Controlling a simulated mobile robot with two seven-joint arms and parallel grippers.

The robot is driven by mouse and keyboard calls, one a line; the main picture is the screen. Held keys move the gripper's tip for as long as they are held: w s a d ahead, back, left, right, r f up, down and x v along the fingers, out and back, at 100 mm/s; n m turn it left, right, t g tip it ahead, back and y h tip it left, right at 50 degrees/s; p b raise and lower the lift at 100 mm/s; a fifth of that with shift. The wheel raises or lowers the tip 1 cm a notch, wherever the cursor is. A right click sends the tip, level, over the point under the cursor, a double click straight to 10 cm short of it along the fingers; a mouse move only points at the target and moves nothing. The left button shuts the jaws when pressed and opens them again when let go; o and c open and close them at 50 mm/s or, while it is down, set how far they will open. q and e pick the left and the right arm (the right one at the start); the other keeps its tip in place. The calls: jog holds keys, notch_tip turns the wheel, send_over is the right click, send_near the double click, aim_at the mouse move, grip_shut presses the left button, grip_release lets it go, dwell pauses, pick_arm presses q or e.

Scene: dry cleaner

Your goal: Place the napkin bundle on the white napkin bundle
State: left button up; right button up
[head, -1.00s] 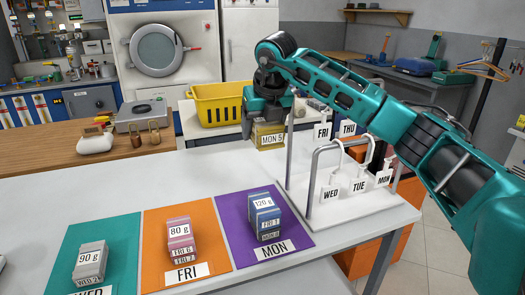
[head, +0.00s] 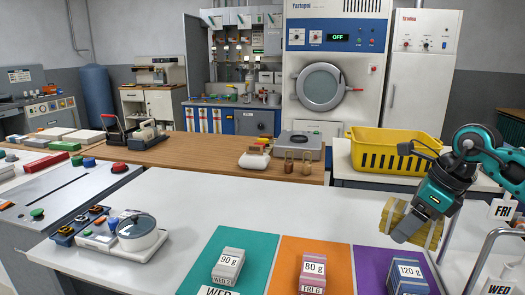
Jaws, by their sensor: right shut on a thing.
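My right gripper (head: 411,226) is shut on a yellow-tan napkin bundle (head: 430,232) and holds it above the right part of the white table. The jaws cover part of this bundle, and its label is not readable now. A pale grey-white bundle (head: 227,268) with a 90 g tag and a WED 2 label stands on the teal mat (head: 240,243), left of my gripper. A pink bundle (head: 313,280) tagged 80 g is on the orange mat (head: 316,246). A blue bundle (head: 410,284) tagged 120 g is on the purple mat (head: 376,256). My left gripper is out of view.
A metal rack (head: 476,255) with day tags stands at the right, close to my right gripper. A yellow basket (head: 394,152) is behind it. A scale with a round lid (head: 136,232) sits at the left. The white table between the scale and teal mat is clear.

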jog(key=s+a+f+n+g+h, duration=0.1)
jog(key=s+a+f+n+g, duration=0.2)
jog(key=n, duration=1)
jog(key=s+a+f+n+g+h, duration=0.2)
jog(key=s+a+f+n+g, duration=0.2)
jog(key=s+n, duration=0.4)
jog(key=a+f+n, duration=0.1)
jog(key=a+n, duration=0.1)
jog(key=n, duration=0.2)
jog(key=shift+s+a+n+h, duration=0.2)
jog(key=shift+a+n+h, duration=0.1)
jog(key=shift+n, duration=0.1)
